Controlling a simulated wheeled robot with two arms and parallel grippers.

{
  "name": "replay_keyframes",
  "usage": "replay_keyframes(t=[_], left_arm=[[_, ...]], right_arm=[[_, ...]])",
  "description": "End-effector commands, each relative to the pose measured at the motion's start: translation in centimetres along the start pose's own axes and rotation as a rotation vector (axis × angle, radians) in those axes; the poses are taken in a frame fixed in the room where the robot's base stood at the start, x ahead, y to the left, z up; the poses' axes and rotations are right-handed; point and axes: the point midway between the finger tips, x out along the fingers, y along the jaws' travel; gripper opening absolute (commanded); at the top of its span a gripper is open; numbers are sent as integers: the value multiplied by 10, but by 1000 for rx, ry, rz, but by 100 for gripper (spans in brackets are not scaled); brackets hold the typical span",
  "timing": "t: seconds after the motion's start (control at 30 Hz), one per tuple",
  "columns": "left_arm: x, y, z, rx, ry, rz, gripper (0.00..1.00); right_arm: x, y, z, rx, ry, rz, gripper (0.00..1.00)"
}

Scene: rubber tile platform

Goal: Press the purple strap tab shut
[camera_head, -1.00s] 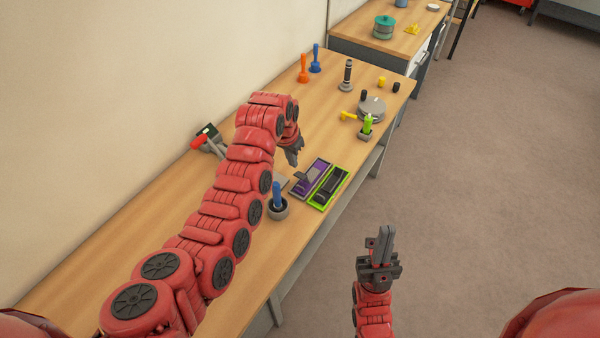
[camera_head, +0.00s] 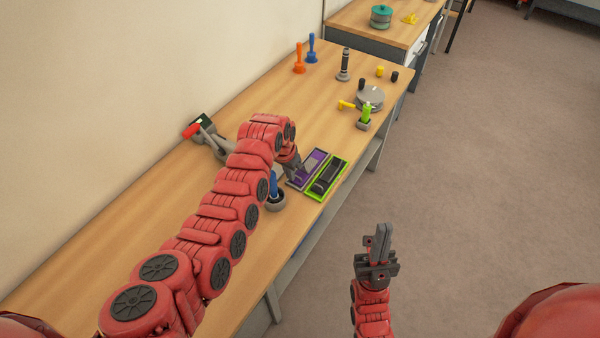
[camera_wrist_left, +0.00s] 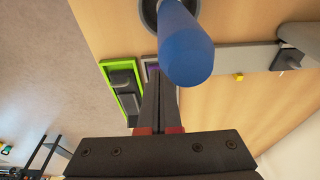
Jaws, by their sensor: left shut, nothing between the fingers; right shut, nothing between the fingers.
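The purple strap plate (camera_head: 314,160) lies on the workbench, with its grey strap partly hidden behind my left gripper. My left gripper (camera_head: 298,169) is shut and empty, pointing down at the left end of the purple plate. I cannot tell whether it touches the strap tab. In the left wrist view a small bit of purple (camera_wrist_left: 153,73) shows beyond the shut fingers (camera_wrist_left: 160,90), and the tab itself is hidden. My right gripper (camera_head: 377,250) is shut and empty, out over the floor beside the bench.
A green-framed plate (camera_head: 343,165) with a dark strap lies right beside the purple one. A blue handle (camera_head: 274,184) stands in a grey cup close to my left gripper. A red-handled lever (camera_head: 192,130) is at the left. A grey disc (camera_head: 370,98) stands farther back.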

Motion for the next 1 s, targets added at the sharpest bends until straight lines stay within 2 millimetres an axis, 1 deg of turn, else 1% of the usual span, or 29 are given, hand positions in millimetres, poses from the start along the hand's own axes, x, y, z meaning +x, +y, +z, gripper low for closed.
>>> replay_keyframes(t=[0.07, 0.47, 1.0], left_arm=[[3, 0, 1, 0, -1, 0, 0], [4, 0, 1, 0, 0, 0, 0], [17, 0, 4, 0, -1, 0, 0]], right_arm=[[-2, 0, 0, 0, 0, 0, 0], [-2, 0, 0, 0, 0, 0, 0], [-12, -1, 2, 0, 0, 0, 0]])
